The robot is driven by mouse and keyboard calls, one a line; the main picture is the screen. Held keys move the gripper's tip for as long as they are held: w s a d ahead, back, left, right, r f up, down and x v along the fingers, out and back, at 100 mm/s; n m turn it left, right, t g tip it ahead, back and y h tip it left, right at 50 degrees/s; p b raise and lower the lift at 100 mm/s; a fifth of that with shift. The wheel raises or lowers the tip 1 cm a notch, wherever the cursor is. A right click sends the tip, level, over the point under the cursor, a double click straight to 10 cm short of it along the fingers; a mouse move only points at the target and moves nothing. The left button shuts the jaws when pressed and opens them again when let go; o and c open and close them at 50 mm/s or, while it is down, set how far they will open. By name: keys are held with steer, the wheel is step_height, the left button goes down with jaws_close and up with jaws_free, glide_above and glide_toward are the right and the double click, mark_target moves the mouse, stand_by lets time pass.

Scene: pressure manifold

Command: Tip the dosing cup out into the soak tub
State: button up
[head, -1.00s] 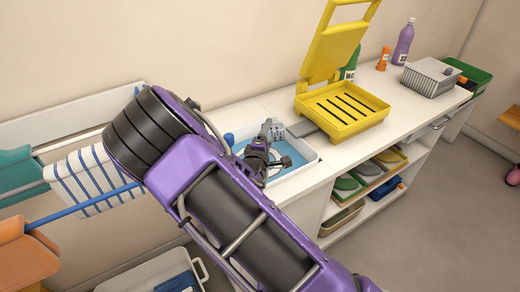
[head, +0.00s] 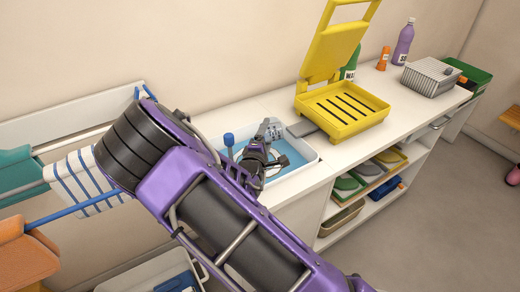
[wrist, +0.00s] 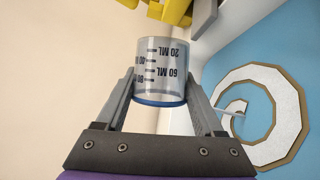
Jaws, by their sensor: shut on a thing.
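The dosing cup (wrist: 160,62) is clear, with black ML marks and a blue band at the end nearer my palm. In the wrist view my gripper (wrist: 160,90) is shut on it, one finger at each side. Its lettering appears upside down there; I cannot tell whether it holds liquid. The soak tub (head: 309,161), white with blue inside, sits on the counter. In the head view my gripper (head: 265,138) is over the tub, tilted, with the cup mostly hidden. Blue also fills the right of the wrist view.
A yellow press (head: 342,108) with its lid raised stands right of the tub. A blue-topped item (head: 229,139) is at the tub's left. A white spiral (wrist: 262,110) lies against the blue. A striped towel (head: 85,185) hangs at left.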

steer(key=shift+a+n+t, duration=0.25)
steer(key=shift+n+t, duration=0.05)
steer(key=shift+n, duration=0.4)
stand_by(0.6)
